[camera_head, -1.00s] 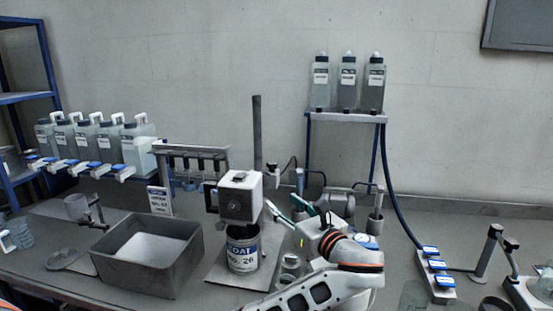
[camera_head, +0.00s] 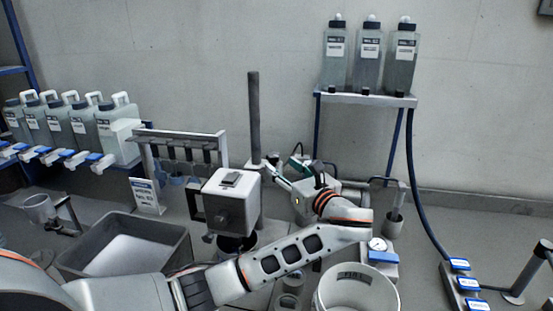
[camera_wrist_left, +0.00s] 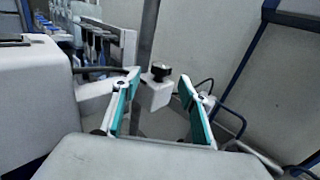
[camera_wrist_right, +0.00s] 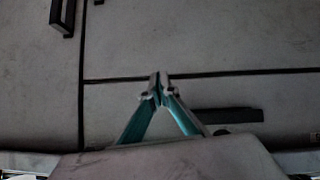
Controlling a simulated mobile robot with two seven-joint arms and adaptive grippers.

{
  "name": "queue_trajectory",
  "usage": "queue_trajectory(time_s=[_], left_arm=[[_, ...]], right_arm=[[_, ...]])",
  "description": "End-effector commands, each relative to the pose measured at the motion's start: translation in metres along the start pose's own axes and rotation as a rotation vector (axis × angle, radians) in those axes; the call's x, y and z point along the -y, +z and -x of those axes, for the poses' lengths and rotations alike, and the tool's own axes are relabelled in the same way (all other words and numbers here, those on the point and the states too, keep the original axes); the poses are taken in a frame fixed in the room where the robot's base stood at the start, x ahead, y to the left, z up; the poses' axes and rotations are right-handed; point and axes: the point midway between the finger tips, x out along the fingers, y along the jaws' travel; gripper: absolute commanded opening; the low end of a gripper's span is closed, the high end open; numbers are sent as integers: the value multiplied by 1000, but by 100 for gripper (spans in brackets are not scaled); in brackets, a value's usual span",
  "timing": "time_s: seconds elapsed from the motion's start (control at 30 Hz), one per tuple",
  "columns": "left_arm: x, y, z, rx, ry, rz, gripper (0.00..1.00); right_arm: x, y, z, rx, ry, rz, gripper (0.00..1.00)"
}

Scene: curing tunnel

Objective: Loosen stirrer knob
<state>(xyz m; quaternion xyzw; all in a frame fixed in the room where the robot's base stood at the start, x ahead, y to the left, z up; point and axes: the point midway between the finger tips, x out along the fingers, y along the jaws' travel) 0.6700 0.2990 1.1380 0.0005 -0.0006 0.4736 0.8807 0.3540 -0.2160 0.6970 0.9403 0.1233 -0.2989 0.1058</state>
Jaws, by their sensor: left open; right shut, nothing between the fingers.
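The stirrer has a white motor box (camera_head: 232,198) on a dark upright post (camera_head: 254,120). In the left wrist view, a black round stirrer knob (camera_wrist_left: 160,70) sits on a white clamp block (camera_wrist_left: 154,93) beside the post. My left gripper (camera_head: 281,163) is open near the post, behind and right of the motor box. In the left wrist view its teal-lined fingers (camera_wrist_left: 159,82) stand either side of the knob, with gaps on both sides; contact is not visible. My right gripper (camera_wrist_right: 158,82) is shut and empty, far from the stirrer, and outside the head view.
A grey bin (camera_head: 175,240) stands left of the stirrer. A rack with hanging stirrers (camera_head: 180,138) stands behind it. A white bucket (camera_head: 355,292) is in front, below my left arm. Bottles on a shelf (camera_head: 368,98) stand at the back right.

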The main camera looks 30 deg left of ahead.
Motion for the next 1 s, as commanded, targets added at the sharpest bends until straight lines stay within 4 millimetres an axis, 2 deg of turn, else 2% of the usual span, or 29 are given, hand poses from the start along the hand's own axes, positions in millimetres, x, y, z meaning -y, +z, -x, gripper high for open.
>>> queue_trajectory(time_s=[0.1, 0.3, 0.67, 0.8, 1.0], left_arm=[[-1, 2, -20, 3, 3, -2, 43], [0, 1, -40, 1, 1, -1, 43], [0, 0, -44, 0, 1, 0, 43], [0, 0, -44, 0, 1, 0, 7], [0, 0, -44, 0, 3, -1, 4]], right_arm=[[-2, 6, 2, 18, 2, 1, 0], [-5, 7, 3, 23, 9, -3, 0], [-6, 6, 2, 22, 16, -12, 0], [-6, 5, 2, 21, 16, -12, 0], [-5, 4, 2, 20, 14, -12, 0]])
